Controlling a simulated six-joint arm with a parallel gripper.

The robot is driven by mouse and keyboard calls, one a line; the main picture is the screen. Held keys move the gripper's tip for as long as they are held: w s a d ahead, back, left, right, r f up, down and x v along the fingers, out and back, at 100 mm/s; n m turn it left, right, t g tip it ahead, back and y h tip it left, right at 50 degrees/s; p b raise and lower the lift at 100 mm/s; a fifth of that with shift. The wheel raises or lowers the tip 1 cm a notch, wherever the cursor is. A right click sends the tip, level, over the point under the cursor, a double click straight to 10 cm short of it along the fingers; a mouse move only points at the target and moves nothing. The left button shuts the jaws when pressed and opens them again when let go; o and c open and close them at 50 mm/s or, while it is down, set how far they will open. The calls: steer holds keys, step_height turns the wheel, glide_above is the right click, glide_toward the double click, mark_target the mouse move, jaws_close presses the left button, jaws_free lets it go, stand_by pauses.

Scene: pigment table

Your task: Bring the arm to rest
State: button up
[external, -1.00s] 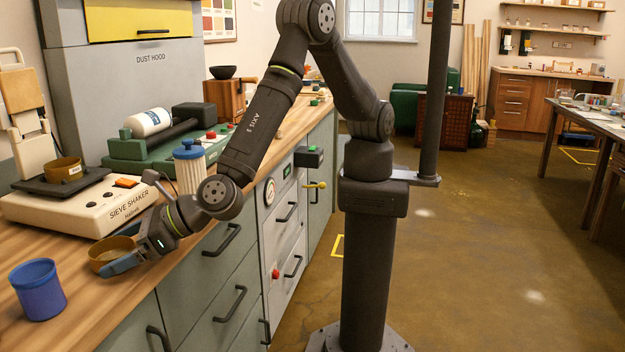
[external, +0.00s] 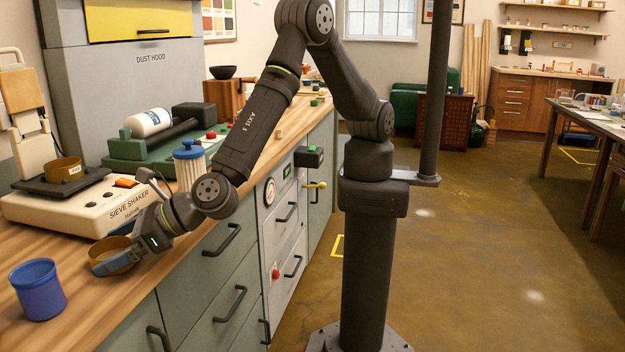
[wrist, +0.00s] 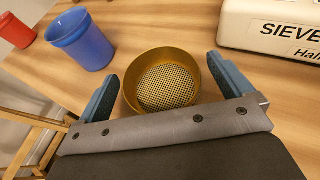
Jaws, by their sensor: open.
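My gripper (wrist: 162,67) is open, with one blue finger on each side of a brass sieve (wrist: 163,82) that has a mesh bottom. The sieve sits on the wooden bench top. My arm is bent, reaching down and left.
A blue cup (external: 38,290) stands left of the sieve, and a red cup (wrist: 15,31) beyond it. The sieve shaker (external: 100,208) with another sieve on it (external: 64,170) is behind. A blue-topped filter jar (external: 189,163) stands close to my forearm. The floor at right is clear.

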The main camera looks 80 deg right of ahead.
steer(key=shift+s+d+f, duration=0.1)
steer(key=shift+s+f, duration=0.2)
steer(key=shift+f, duration=0.05)
steer(key=v, duration=1.2)
steer(key=x, duration=1.2)
steer(key=shift+w+f, duration=0.15)
steer(key=shift+w, duration=0.2)
step_height(320, 180, up, 5)
steer(key=shift+f, duration=0.2)
steer(key=w+d+r, duration=0.5)
steer(key=d+r, duration=0.2)
steer(key=d, duration=0.3)
step_height(320, 180, up, 11)
steer(key=w+d+m+h, duration=0.1)
steer(key=w+d, duration=0.5)
steer(key=d, duration=0.4)
steer(key=w+d+m+t+h, duration=0.1)
steer(key=w+d+m+h, duration=0.1)
steer(key=w+d, duration=0.4)
steer(key=d, duration=0.3)
steer(key=shift+w+d+r+t+h, duration=0.3)
steer(key=shift+d+r, duration=0.05)
steer(key=shift+d, duration=0.05)
steer(key=shift+o, duration=0.3)
